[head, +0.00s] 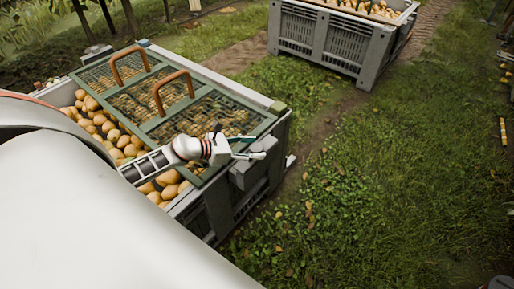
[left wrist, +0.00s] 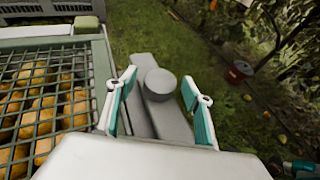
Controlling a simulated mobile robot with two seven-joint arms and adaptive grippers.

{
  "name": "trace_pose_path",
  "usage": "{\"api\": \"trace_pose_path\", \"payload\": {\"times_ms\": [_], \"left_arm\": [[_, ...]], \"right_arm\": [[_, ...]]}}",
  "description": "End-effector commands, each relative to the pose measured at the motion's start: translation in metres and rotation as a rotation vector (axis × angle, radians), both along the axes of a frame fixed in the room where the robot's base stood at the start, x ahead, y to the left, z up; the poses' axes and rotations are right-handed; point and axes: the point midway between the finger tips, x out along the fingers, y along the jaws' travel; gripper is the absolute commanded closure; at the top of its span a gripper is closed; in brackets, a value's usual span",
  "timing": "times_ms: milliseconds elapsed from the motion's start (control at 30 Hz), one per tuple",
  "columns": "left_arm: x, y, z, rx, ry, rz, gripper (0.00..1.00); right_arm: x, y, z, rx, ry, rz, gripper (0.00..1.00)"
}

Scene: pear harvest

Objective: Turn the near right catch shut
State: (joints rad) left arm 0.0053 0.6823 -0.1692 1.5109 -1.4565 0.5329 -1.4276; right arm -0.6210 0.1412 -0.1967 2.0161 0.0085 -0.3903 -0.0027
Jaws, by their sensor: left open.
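A grey catch with a round knob (left wrist: 160,84) shows between my left fingers in the left wrist view, a flat bar beside the bin's right rim. In the head view its grey body (head: 250,172) is partly hidden under my gripper. The green mesh lid (head: 205,120) with two orange handles lies over the pear bin (head: 190,200). My left gripper (head: 252,148) is open over the bin's near right edge, its fingers on either side of the knob in the left wrist view (left wrist: 157,102). Whether they touch it I cannot tell.
A green block (head: 277,107) sits at the bin's far right corner. Pears (head: 105,125) lie uncovered along the near left side. A second grey bin (head: 320,45) stands farther back.

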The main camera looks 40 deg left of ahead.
Motion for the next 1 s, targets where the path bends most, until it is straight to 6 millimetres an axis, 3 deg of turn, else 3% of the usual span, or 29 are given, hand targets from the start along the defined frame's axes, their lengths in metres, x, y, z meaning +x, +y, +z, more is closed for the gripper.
{"api": "trace_pose_path", "payload": {"times_ms": [167, 467, 667, 1000], "left_arm": [[0.012, -0.007, -0.006, -0.001, 0.0, 0.0, 0.49], [0.013, -0.009, -0.007, -0.001, 0.001, -0.001, 0.49], [0.013, -0.009, -0.007, -0.001, 0.001, -0.001, 0.98], [0.015, -0.007, -0.007, -0.001, 0.0, 0.006, 1.0]], "right_arm": [[0.0, 0.0, -0.001, 0.0, 0.0, 0.0, 0.6], [-0.006, 0.002, -0.003, 0.001, 0.01, 0.003, 0.6], [-0.01, 0.002, -0.005, 0.002, 0.017, 0.003, 0.6], [-0.01, 0.003, -0.006, 0.002, 0.017, 0.003, 0.6]]}}
